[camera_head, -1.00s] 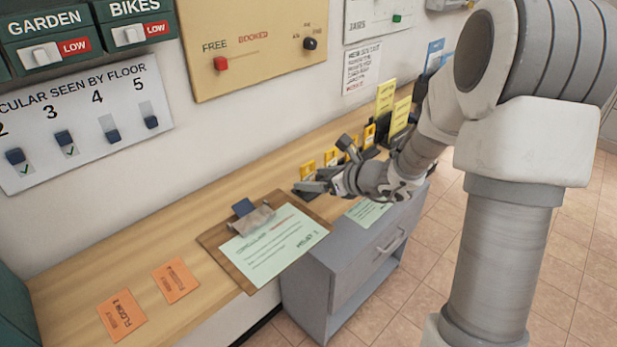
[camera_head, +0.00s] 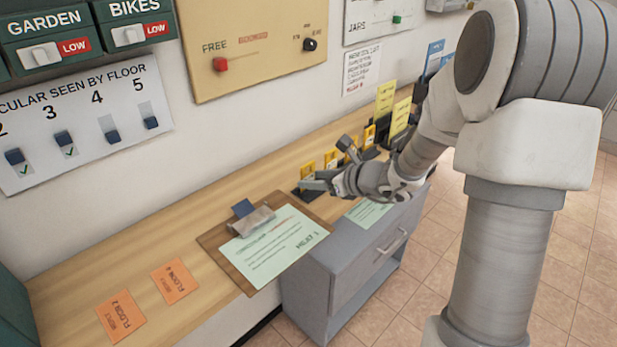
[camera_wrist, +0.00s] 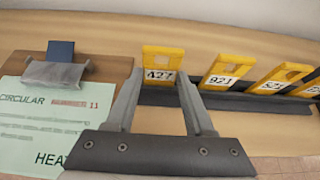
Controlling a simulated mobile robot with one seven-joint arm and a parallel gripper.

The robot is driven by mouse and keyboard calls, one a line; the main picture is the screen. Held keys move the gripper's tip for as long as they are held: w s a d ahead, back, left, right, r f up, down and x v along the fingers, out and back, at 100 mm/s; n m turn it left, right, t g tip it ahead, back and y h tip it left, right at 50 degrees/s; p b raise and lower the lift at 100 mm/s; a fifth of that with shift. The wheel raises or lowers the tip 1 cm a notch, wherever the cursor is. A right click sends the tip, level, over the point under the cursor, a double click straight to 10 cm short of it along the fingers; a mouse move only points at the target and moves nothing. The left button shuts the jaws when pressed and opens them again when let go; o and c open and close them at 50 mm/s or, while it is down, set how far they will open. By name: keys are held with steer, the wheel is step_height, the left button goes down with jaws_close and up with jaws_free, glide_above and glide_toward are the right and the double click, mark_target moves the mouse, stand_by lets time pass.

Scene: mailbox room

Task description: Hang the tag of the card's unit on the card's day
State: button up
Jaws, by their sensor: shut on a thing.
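A row of yellow tags with printed numbers stands in a dark rack (camera_wrist: 260,103) on the wooden counter. The tag reading 427 (camera_wrist: 163,58) is at the left end in the wrist view; 921 (camera_wrist: 222,71) and others (camera_wrist: 275,80) follow to its right. My gripper (camera_wrist: 160,82) has its two fingers at the sides of tag 427, shut on it. The tag still appears to be at the rack. In the head view my gripper (camera_head: 316,182) is at the near end of the tag row (camera_head: 330,159). I cannot tell which paper is the card.
A clipboard (camera_head: 208,240) with a green circular (camera_head: 275,246) lies left of my gripper. Two orange notes (camera_head: 174,281) lie nearer. Yellow papers (camera_head: 400,116) stand farther along. A grey drawer cabinet (camera_head: 350,270) is below. Wall panels with sliders (camera_head: 250,45) hang above; the front counter is mostly clear.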

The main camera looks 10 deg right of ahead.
mark_target(309, 174)
steer(key=shift+r, duration=0.2)
steer(key=shift+r+p, duration=0.95)
steer(key=shift+r, duration=0.2)
steer(key=shift+r, duration=0.15)
steer(key=shift+s+d, duration=0.2)
steer(key=shift+s, duration=0.05)
steer(key=shift+s+d, duration=0.65)
steer(key=shift+s, duration=0.25)
steer(key=shift+s+d, duration=0.1)
steer(key=shift+s, duration=0.05)
steer(key=s+d, duration=0.4)
steer(key=s, duration=0.1)
steer(key=shift+s, duration=0.25)
stand_by(0.8)
stand_by(0.5)
